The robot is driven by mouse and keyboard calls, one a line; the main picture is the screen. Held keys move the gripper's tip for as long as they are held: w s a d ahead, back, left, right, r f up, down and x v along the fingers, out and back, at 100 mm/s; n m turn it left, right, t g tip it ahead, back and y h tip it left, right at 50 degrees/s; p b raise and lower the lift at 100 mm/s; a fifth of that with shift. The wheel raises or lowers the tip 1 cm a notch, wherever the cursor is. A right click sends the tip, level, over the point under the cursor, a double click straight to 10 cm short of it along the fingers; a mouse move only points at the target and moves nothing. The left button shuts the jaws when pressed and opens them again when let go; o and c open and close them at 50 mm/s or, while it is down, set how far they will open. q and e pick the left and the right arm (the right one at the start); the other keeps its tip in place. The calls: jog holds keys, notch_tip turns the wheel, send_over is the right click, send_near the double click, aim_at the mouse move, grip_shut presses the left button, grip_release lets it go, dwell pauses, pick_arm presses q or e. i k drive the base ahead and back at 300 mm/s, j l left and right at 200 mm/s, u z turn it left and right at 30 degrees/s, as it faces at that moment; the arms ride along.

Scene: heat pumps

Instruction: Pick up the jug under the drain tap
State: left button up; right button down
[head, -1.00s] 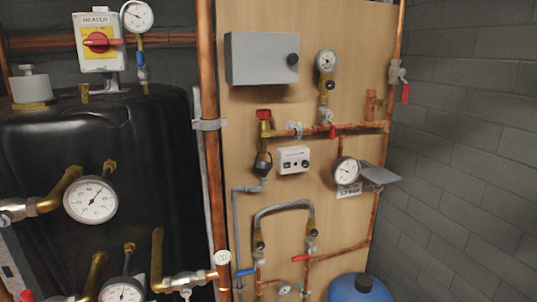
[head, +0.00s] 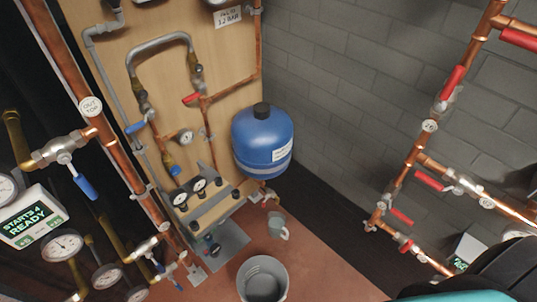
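A small grey-green jug (head: 276,227) with a handle on its right side shows low in the head view, close to the foot of the wooden board. A small tap (head: 268,195) with a reddish part, which looks like the drain tap, is just above it in the picture, below the blue vessel (head: 263,140). I cannot tell whether the jug stands on the floor or hangs at the tap. Neither of my grippers is in view.
A grey bucket (head: 249,291) stands on the reddish floor (head: 318,275) in front of the jug. Copper pipes with red-handled valves (head: 452,83) run down the right side. More pipes and gauges (head: 65,246) crowd the left. Some floor right of the jug is clear.

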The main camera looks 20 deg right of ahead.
aim_at(276, 220)
jog(key=l+z, duration=0.15)
jog(key=z, duration=0.55)
